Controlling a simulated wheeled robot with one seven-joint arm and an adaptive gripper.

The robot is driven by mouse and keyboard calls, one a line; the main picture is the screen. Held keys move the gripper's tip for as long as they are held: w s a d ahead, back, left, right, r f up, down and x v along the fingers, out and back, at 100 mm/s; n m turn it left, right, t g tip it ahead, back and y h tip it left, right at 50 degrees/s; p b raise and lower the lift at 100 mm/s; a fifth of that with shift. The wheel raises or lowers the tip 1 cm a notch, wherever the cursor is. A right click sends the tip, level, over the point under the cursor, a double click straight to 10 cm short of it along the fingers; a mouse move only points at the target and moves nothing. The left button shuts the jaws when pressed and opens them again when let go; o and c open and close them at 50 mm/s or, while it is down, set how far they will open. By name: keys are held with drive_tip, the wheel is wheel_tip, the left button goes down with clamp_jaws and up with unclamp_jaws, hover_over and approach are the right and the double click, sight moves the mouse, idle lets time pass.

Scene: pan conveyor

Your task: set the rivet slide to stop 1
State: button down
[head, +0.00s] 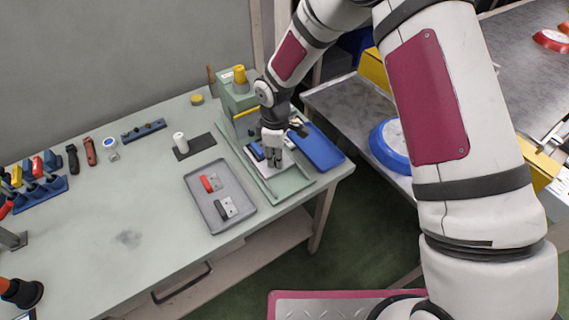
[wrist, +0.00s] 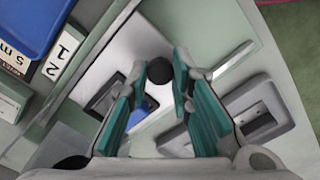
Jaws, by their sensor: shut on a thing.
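The rivet slide shows as a white plate (head: 284,161) on the green press base (head: 288,188); in the wrist view the plate (wrist: 123,50) carries a round black knob (wrist: 159,84). My gripper (head: 272,161) reaches down over the plate. In the wrist view its teal-padded fingers (wrist: 160,72) are shut on the black knob, one on each side. A label with 1 and 2 (wrist: 63,55) lies along the rail at the upper left. My fingers hide part of the slide, and I cannot tell its exact stop.
A green press with a yellow knob (head: 239,75) stands behind the slide. A blue tray (head: 318,147) lies at its right. A grey tray (head: 212,224) with red- and black-handled parts lies at its left. A white cylinder (head: 180,143) stands on a dark mat. The bench's left front is mostly clear.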

drive_tip(key=shift+w+a+b, duration=0.4)
drive_tip(key=shift+w, duration=0.2)
drive_tip(key=shift+w+a+b, duration=0.35)
drive_tip(key=shift+w+b, duration=0.05)
drive_tip(key=shift+w, duration=0.2)
drive_tip(key=shift+s, duration=0.1)
drive_tip(key=c, duration=1.4)
unclamp_jaws()
wheel_tip(320, 180, up, 12)
drive_tip(key=shift+c, duration=0.2)
